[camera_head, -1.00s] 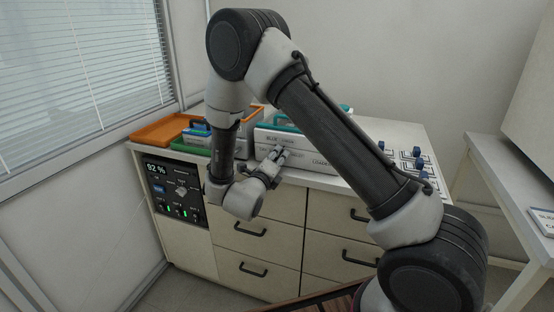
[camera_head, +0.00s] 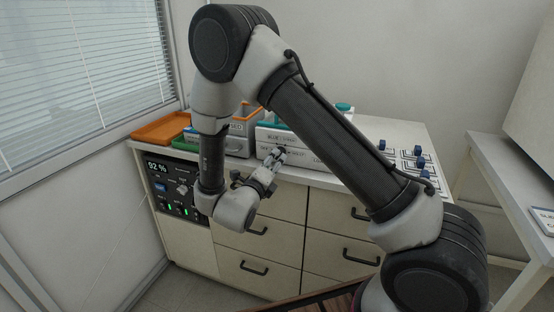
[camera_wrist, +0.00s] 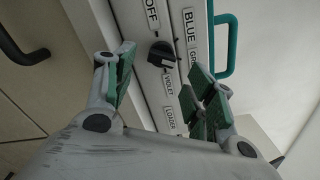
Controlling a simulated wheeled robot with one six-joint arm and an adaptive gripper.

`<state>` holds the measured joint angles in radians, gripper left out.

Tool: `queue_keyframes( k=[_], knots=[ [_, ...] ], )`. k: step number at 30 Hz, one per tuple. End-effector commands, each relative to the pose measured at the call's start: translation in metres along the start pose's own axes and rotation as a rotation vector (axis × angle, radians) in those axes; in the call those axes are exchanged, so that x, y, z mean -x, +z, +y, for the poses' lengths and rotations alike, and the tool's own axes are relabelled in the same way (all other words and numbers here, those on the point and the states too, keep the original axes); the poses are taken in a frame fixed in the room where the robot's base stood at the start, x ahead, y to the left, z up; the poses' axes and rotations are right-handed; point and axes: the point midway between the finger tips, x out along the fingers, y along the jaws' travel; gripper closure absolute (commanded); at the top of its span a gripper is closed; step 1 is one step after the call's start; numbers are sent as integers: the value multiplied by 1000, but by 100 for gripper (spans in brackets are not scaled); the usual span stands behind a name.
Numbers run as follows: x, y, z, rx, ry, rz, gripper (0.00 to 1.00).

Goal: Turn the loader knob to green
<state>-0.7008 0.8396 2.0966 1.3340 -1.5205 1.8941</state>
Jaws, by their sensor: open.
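The loader knob (camera_wrist: 161,55) is a small black knob on a white panel face (camera_wrist: 188,88) in the wrist view. Labels reading OFF (camera_wrist: 152,14), BLUE (camera_wrist: 191,26), VIOLET (camera_wrist: 170,88) and one partly hidden starting with G (camera_wrist: 193,54) surround it. A LOADER label (camera_wrist: 171,117) sits lower down. Which label the knob points at is unclear. My gripper (camera_wrist: 163,76) is open, its green-padded fingers on either side of the knob with gaps visible. In the head view my gripper (camera_head: 276,157) is at the white box front (camera_head: 305,151) and hides the knob.
Grey bins (camera_head: 238,142) and an orange tray (camera_head: 160,128) stand left on the counter. A dark panel reading 92 % (camera_head: 172,187) is at the cabinet's left. Blue-knobbed items (camera_head: 418,152) stand at the right. Drawer handles (camera_head: 254,268) protrude below.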

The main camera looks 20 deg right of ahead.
Motion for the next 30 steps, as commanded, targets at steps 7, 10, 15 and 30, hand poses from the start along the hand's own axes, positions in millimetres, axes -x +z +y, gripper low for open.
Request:
queue_keyframes(
  k=[7,10,15,30],
  knots=[
    [53,0,0,1,1,-3,45],
    [65,0,0,0,1,-1,45],
    [73,0,0,0,0,1,45],
    [76,-8,61,340,265,-18,45]
  ],
)
